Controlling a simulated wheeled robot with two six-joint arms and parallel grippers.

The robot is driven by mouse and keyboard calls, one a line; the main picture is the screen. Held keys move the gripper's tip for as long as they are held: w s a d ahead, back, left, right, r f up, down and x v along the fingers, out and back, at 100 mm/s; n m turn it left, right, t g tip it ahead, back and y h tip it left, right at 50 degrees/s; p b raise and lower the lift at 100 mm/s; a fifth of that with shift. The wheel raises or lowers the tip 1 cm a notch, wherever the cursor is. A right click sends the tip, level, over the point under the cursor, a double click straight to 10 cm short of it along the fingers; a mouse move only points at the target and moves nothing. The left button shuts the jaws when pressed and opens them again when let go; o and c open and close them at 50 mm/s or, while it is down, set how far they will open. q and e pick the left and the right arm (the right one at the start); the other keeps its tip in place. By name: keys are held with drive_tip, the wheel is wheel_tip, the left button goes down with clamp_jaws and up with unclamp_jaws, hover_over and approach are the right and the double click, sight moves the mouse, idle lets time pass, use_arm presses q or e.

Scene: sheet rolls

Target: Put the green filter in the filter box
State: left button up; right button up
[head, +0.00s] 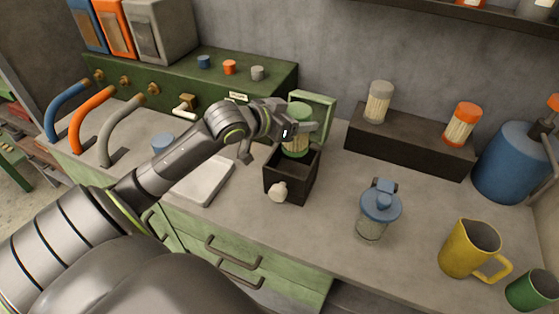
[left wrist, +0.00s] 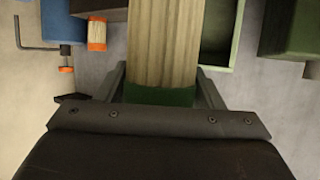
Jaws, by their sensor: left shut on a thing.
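The green filter (head: 296,143), a pleated beige cylinder with green end caps, is upright in my left gripper (head: 305,131). The gripper is shut on it. In the left wrist view, the filter's pleats (left wrist: 165,45) and one green cap (left wrist: 160,95) show between the fingers. The filter box (head: 288,186) is dark and open-topped, with a pale knob on its front and a raised green lid (head: 325,104) behind. The filter's lower end overlaps the back of the box opening; I cannot tell whether it is inside. My right gripper is out of view.
A dark stand (head: 410,141) behind holds a grey filter (head: 378,102) and an orange filter (head: 462,124). A blue-lidded jar (head: 378,211), a yellow mug (head: 469,248) and a blue tank (head: 512,163) stand to the right. A white tray (head: 203,181) lies left of the box.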

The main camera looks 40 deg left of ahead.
sight(293, 151)
use_arm(q)
drive_tip(key=f, duration=0.5)
drive_tip(key=shift+s+a+f, duration=0.15)
drive_tip(key=shift+s+f, duration=0.1)
drive_tip(key=shift+f, duration=2.3)
drive_tip(key=shift+f, duration=0.1)
drive_tip(key=o, duration=1.2)
drive_tip(key=shift+c, duration=0.2)
